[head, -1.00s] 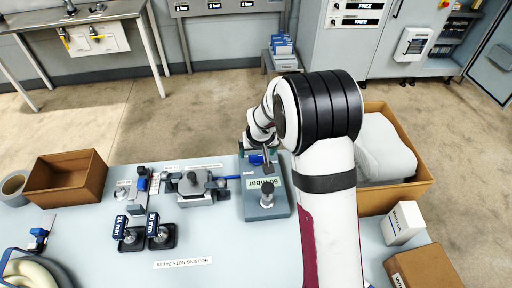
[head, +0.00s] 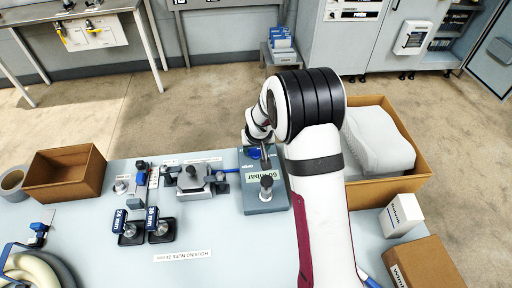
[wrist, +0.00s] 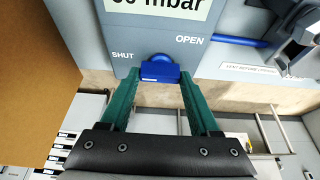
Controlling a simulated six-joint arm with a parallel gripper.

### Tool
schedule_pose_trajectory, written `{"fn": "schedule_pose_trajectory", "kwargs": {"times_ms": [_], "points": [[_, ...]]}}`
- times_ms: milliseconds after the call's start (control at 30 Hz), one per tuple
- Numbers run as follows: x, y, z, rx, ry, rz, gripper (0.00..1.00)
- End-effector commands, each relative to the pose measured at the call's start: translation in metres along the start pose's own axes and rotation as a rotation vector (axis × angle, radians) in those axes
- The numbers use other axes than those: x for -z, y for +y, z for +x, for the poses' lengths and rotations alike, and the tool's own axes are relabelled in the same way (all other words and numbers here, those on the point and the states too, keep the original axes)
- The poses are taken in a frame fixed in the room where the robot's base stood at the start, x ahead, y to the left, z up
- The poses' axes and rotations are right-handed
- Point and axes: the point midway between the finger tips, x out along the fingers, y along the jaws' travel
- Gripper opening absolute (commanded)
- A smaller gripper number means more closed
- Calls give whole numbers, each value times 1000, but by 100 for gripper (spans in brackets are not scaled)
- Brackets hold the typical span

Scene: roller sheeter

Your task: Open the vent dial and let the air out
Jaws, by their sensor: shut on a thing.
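The vent dial (wrist: 158,70) is a blue knob on the grey-blue unit, seen in the wrist view between the printed words SHUT, on its left, and OPEN, on its right. My gripper (wrist: 159,80) has its green fingers on both sides of the knob and is shut on it. The knob's exact pointing is hard to tell. The unit (head: 249,204) stands on the table in the head view, with a label reading 60 mbar and a grey knob on top. My arm hides most of the gripper in the head view.
A clamp-like fixture (head: 192,180) stands left of the unit, joined to it by a blue piece. Two tagged stands, 24 mm and 30 mm (head: 152,220), are nearer. An open cardboard box (head: 405,190) is to the right. The front middle of the table is clear.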

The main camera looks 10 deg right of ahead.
Motion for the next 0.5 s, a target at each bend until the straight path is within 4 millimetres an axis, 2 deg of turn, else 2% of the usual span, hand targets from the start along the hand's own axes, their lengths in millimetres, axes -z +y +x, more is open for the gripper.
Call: {"fn": "schedule_pose_trajectory", "kwargs": {"times_ms": [267, 500], "points": [[0, -1, 0, -15, 0, 34, 7], [0, -2, 0, -71, 0, 167, 7]]}}
